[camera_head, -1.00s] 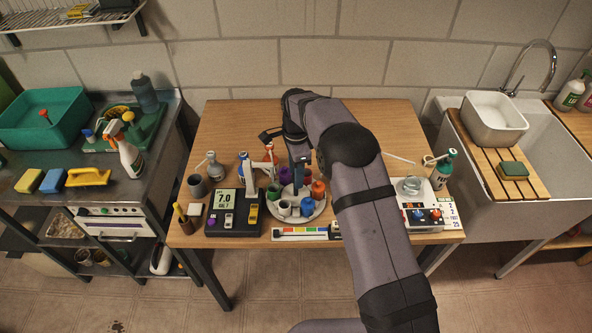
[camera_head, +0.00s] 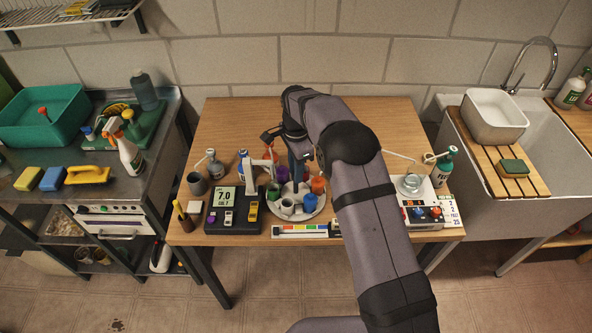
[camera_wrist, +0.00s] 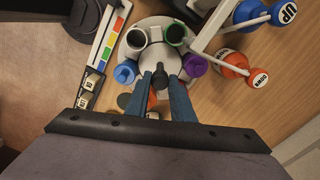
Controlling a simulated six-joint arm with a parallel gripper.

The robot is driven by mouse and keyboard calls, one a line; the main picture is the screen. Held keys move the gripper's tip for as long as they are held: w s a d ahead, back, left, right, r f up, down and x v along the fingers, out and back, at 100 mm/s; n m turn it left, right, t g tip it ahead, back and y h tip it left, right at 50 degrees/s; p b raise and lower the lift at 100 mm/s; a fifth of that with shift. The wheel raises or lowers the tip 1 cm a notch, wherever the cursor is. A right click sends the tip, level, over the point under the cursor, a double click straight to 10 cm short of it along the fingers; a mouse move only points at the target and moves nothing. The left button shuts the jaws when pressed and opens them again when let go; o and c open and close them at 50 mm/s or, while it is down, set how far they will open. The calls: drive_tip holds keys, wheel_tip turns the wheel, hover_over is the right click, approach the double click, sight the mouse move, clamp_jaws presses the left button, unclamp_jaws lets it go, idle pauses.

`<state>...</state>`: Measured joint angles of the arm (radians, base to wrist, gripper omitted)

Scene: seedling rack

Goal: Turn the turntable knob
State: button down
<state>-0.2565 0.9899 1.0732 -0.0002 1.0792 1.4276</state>
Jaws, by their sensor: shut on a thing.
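The turntable (camera_head: 300,211) is a pale round disc near the table's front edge. It carries several coloured cups: a blue cup (camera_wrist: 125,72), a white cup (camera_wrist: 137,38), a green cup (camera_wrist: 176,35), a purple cup (camera_wrist: 195,65) and an orange cup (camera_head: 318,185). The dark knob (camera_wrist: 157,77) rises from its middle. My gripper (camera_wrist: 159,80) points down over the middle, its two blue-grey fingers shut on the knob, one on either side. In the head view my arm hides part of the right side, and the knob is hard to make out.
A pH meter (camera_head: 224,213) stands just left of the turntable, and a colour strip (camera_head: 300,231) lies in front. Blue (camera_wrist: 249,12) and orange (camera_wrist: 229,63) bottles stand close behind. A white device (camera_head: 425,215) is at the right. The table's back left is clear.

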drive_tip(key=n+b, duration=0.1)
drive_tip(key=n, duration=1)
drive_tip(key=shift+n, duration=0.3)
drive_tip(key=n, duration=1)
drive_tip(key=shift+b, duration=0.3)
drive_tip(key=shift+n, duration=0.4)
drive_tip(key=c, duration=1.5)
unclamp_jaws()
drive_tip(key=shift+c, duration=0.2)
